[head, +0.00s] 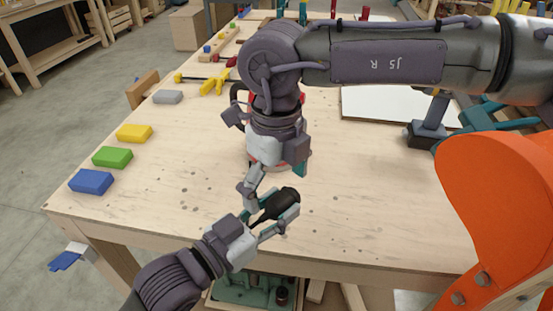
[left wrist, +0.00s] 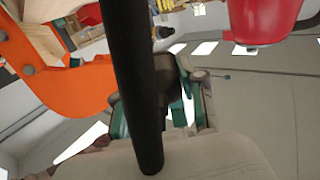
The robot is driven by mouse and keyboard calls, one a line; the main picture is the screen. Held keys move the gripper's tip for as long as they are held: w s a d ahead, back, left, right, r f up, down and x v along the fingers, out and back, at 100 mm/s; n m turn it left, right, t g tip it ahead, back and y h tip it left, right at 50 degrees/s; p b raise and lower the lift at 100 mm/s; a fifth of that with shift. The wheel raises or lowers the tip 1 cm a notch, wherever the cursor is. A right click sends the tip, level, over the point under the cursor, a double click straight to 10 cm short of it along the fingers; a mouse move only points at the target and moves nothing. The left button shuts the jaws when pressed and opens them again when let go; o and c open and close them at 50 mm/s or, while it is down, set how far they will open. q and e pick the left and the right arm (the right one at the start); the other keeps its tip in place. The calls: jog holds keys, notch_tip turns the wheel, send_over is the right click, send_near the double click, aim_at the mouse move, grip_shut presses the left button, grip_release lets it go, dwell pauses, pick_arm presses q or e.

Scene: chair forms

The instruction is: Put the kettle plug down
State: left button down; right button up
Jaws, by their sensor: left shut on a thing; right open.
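The black kettle plug (head: 282,203) is in my left gripper (head: 272,208), held over the front part of the workbench. In the left wrist view the dark plug (left wrist: 129,100) is partly hidden behind a thick black cord (left wrist: 138,80). The red kettle (left wrist: 265,22) shows at the top right of that view. In the head view it is mostly hidden behind my right arm. My right gripper (head: 268,152) is open, pointing down at the kettle, just beyond my left gripper. Whether it touches the kettle is hidden.
The wooden workbench (head: 180,200) has blue (head: 92,181), green (head: 112,157) and yellow (head: 134,133) blocks along its left edge. A grey block (head: 167,97) and yellow clamp (head: 205,83) lie farther back. An orange chair form (head: 490,210) stands at right. Bench space left of my grippers is clear.

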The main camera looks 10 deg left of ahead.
aim_at(276, 199)
jog(key=shift+f, duration=1.85)
jog(key=c, duration=0.9)
pick_arm(q)
jog(key=c, duration=1.1)
grip_release()
pick_arm(e)
jog(key=shift+s+a, duration=0.1)
jog(key=shift+c, duration=0.9)
pick_arm(q)
jog(key=o, duration=0.5)
